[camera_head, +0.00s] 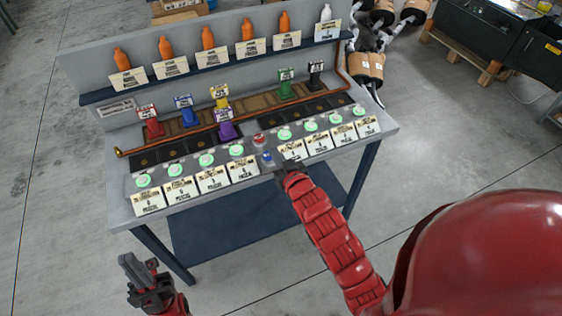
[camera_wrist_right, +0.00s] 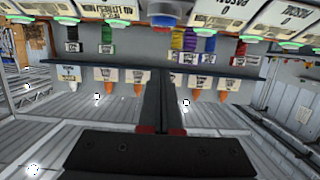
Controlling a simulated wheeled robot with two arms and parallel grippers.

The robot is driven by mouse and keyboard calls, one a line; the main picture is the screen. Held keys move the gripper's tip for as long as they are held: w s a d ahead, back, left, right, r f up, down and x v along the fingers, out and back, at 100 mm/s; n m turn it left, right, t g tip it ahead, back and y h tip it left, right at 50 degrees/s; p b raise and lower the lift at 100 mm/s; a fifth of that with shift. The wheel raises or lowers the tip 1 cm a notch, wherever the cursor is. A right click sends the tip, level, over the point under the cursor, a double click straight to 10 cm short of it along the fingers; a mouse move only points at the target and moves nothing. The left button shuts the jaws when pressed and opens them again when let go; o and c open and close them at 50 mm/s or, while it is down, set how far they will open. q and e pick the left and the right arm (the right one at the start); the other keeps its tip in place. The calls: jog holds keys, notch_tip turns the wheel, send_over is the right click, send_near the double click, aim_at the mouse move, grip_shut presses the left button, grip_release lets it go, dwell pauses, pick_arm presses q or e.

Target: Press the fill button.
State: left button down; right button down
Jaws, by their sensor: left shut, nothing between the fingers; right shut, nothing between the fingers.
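A workbench (camera_head: 385,128) carries a row of round green-lit buttons along its front edge, such as one green button (camera_head: 236,150). Mid-row are a red button (camera_head: 259,138) and, nearer the edge, a small blue button (camera_head: 267,157). I cannot read which is labelled fill. My right gripper (camera_head: 279,168) is shut and empty at the front edge, just right of the blue button; contact cannot be told. In the right wrist view its shut fingers (camera_wrist_right: 160,88) point toward the blue button (camera_wrist_right: 164,20). My left gripper (camera_head: 135,268) is shut and empty, low in front of the bench.
Label cards (camera_head: 212,179) stand before the buttons. The floor (camera_head: 60,220) at left is clear.

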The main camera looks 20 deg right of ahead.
jog(key=p, duration=0.1)
send_over(268, 155)
jog(key=s, duration=0.2)
jog(key=shift+f, duration=0.45)
notch_tip(268, 155, down, 4)
jog(key=shift+s+d+r+p, duration=0.1)
jog(key=shift+s+r+p, duration=0.05)
jog(key=shift+p, duration=0.7)
jog(key=shift+f, duration=0.25)
